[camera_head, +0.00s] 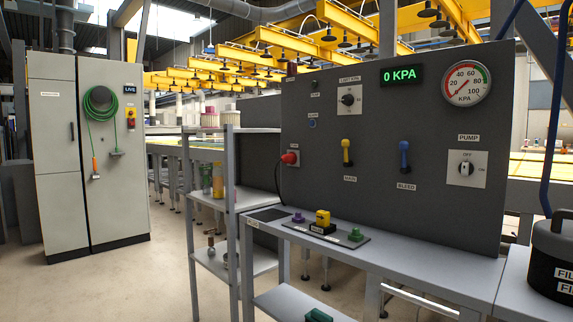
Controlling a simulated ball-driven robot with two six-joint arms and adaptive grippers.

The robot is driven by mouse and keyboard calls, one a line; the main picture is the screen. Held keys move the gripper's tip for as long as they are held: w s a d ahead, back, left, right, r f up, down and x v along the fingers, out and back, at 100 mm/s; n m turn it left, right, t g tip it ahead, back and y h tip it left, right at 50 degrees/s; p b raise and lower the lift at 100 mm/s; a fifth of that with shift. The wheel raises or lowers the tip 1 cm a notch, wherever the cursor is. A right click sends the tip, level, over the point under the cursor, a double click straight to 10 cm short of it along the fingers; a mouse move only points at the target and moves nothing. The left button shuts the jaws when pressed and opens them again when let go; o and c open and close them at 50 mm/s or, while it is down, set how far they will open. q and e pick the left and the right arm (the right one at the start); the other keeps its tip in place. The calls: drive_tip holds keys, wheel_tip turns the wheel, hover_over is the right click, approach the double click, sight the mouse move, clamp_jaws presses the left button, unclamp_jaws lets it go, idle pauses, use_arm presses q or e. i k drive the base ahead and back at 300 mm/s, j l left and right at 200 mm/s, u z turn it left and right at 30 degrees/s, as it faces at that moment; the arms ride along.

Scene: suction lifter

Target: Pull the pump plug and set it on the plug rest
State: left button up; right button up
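A red plug (289,158) sits in a socket plate at the left edge of the dark grey control panel (395,205). A black cable runs down beside it, partly hidden behind the panel. A flat dark pad (268,214) lies at the left end of the grey ledge below the plug, with a small label on the ledge front; I cannot read it to tell whether this is the plug rest. The pump switch (466,169) is at the panel's right, marked OFF and ON. Neither of my grippers is in view.
A dark plate on the ledge (420,262) carries a purple piece (298,217), a yellow-black block (322,220) and a green piece (355,235). The display (402,74) reads 0 KPA. A grey shelf rack (229,200) stands left of the panel. A black canister (553,260) is at far right.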

sight(289, 159)
drive_tip(key=i+j+z, duration=0.15)
drive_tip(key=i+j, duration=0.25)
drive_tip(key=i+j+z, duration=0.1)
drive_tip(key=i+j, duration=0.3)
drive_tip(key=i+j+z, duration=0.15)
drive_tip(key=i+j, duration=0.2)
drive_tip(key=j, duration=0.25)
drive_tip(key=i+j+z, duration=0.15)
drive_tip(key=i+j, duration=0.2)
drive_tip(key=j, duration=0.2)
drive_tip(key=i+j+z, duration=0.1)
drive_tip(key=i+j, duration=0.2)
drive_tip(key=j, duration=0.25)
drive_tip(key=i+j+z, duration=0.15)
drive_tip(key=j, duration=0.45)
drive_tip(key=i+j+z, duration=0.1)
drive_tip(key=i+j, duration=0.25)
drive_tip(key=j, duration=0.3)
drive_tip(key=i+j+z, duration=0.15)
drive_tip(key=j, duration=0.5)
drive_tip(key=i, duration=0.1)
